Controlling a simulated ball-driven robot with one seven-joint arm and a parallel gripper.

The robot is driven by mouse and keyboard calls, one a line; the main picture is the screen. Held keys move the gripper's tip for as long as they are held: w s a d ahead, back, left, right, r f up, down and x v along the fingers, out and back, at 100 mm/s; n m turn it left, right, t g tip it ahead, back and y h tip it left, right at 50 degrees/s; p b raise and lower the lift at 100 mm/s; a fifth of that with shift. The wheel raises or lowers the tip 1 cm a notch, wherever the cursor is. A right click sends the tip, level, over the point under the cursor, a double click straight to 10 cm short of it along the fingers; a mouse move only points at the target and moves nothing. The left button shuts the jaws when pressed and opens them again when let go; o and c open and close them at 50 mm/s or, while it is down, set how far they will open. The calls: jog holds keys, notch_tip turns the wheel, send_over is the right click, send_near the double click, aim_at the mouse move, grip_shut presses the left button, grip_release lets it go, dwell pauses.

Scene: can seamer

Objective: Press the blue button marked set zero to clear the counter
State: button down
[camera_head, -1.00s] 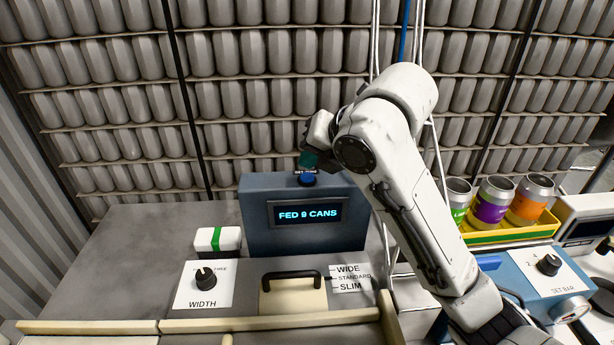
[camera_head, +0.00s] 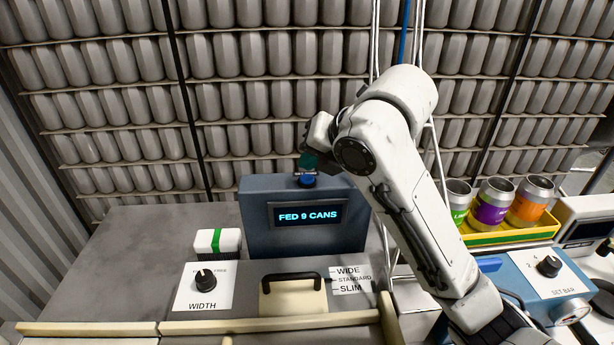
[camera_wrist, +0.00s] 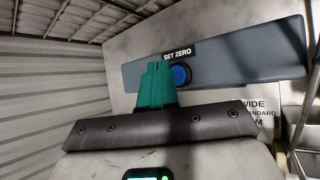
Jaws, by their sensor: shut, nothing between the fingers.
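The blue button (camera_head: 307,180) sits on top of the blue-grey counter box (camera_head: 262,230), whose display reads "FED 9 CANS". In the wrist view the blue button (camera_wrist: 181,75) shows below a dark label (camera_wrist: 177,55) reading "SET ZERO". My gripper (camera_head: 309,161) is just above the button in the head view, its teal fingers shut and empty. In the wrist view the shut teal fingers (camera_wrist: 158,75) cover the left edge of the button's surround. I cannot tell whether the fingertips touch the button.
A width knob (camera_head: 205,279) and a white block with a green stripe (camera_head: 217,241) are left of the counter box. A black handle (camera_head: 291,278) is in front. A yellow tray (camera_head: 512,231) with coloured cans stands at right. Shelves of grey cans fill the back.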

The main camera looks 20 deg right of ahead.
aim_at(312, 180)
dwell(0.7)
jog(key=shift+f+b, duration=0.35)
jog(key=shift+f, duration=0.1)
jog(key=shift+f+b, duration=0.35)
jog(key=shift+f, duration=0.05)
dwell(0.5)
dwell(0.4)
jog(key=shift+r+p, duration=0.65)
jog(key=shift+r, duration=0.2)
jog(key=shift+r+p, duration=1.95)
jog(key=shift+r, duration=0.6)
jog(key=shift+s+f, duration=0.1)
jog(key=shift+f, duration=0.05)
